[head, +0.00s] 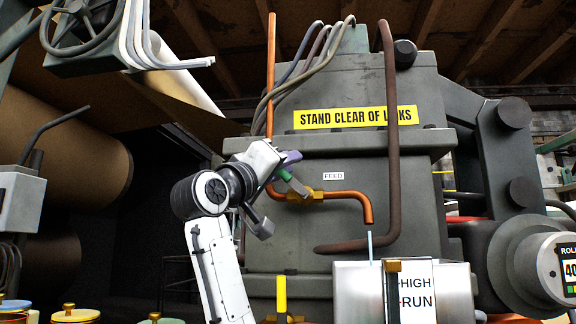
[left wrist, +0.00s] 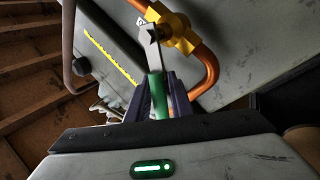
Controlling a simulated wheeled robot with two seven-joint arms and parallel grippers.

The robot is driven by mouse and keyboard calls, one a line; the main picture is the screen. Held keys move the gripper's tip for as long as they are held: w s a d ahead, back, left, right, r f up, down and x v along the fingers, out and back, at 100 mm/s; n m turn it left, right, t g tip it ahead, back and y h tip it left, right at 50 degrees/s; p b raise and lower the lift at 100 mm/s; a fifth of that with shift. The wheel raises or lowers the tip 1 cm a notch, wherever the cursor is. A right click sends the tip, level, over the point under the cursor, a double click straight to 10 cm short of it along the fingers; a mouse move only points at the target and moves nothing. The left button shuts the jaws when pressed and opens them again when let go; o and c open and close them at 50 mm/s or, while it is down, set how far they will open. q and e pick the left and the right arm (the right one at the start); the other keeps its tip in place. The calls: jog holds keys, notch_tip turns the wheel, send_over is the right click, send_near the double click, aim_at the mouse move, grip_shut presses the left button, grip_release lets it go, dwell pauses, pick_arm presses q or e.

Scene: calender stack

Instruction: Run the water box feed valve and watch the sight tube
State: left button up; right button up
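The feed valve is a brass body (head: 305,193) on an orange copper pipe, below a white FEED label (head: 333,176). It also shows in the left wrist view (left wrist: 177,33), with its metal lever and green grip (left wrist: 157,95). My left gripper (left wrist: 160,92) has its fingers close on both sides of the green grip. In the head view the left gripper (head: 287,165) is at the lever. A thin pale blue streak (head: 370,245) hangs below the pipe's spout, over the pale water box (head: 358,285). A brass-capped upright sight tube (head: 392,292) stands beside HIGH and RUN marks (head: 418,290). Its level is unclear.
A rusty brown pipe (head: 391,130) runs down the grey machine housing (head: 340,90) right of the valve. A handwheel (head: 82,25) and large brown rolls (head: 70,150) are at left. Lidded pots (head: 75,314) line the lower left.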

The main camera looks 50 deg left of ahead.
pick_arm(q)
jog(key=shift+o, duration=0.9)
pick_arm(e)
jog(key=shift+f, duration=0.1)
pick_arm(q)
jog(key=b+v, duration=0.2)
jog(key=v, duration=0.8)
jog(key=shift+b, duration=0.3)
pick_arm(e)
jog(key=shift+w+a+f, duration=0.15)
jog(key=shift+a+f, duration=0.15)
jog(key=shift+f, duration=0.3)
pick_arm(q)
jog(key=shift+s+f, duration=0.1)
jog(key=shift+s, duration=0.05)
pick_arm(e)
jog(key=shift+f, duration=0.15)
dwell(4.8)
